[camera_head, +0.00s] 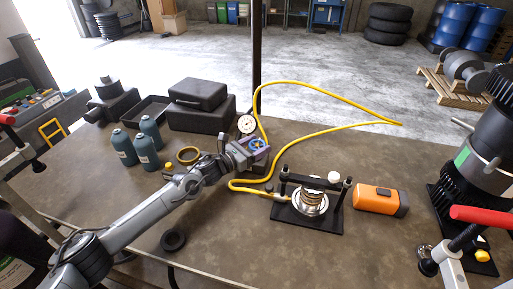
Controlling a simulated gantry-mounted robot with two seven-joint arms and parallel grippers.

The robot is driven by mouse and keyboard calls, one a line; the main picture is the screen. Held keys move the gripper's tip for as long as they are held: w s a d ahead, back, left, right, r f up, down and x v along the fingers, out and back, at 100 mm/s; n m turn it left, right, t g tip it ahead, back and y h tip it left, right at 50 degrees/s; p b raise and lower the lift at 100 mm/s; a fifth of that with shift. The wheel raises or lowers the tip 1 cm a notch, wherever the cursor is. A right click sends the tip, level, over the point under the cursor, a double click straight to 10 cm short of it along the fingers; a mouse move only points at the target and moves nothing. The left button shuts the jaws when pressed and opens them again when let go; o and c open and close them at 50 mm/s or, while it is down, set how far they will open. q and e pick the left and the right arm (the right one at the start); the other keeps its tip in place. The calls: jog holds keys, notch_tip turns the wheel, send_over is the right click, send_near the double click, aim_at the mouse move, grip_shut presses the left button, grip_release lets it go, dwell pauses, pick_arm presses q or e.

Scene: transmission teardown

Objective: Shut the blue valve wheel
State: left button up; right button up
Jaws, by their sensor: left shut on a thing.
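The blue valve wheel (258,144) sits near the middle of the bench, just below a round white dial gauge (247,124). My left arm reaches in from the lower left. My left gripper (250,150) is at the wheel and shut on it. The gripper hides part of the wheel, and I cannot tell how far the wheel is turned. My right gripper is not in view.
Teal bottles (146,150) and black cases (200,95) stand left.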

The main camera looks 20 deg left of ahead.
pick_arm(q)
jog(key=o, duration=1)
jog(key=shift+o, duration=0.2)
jog(key=v, duration=1)
jog(key=shift+s+a, duration=0.2)
jog(key=shift+s, duration=0.15)
jog(key=shift+p, duration=0.3)
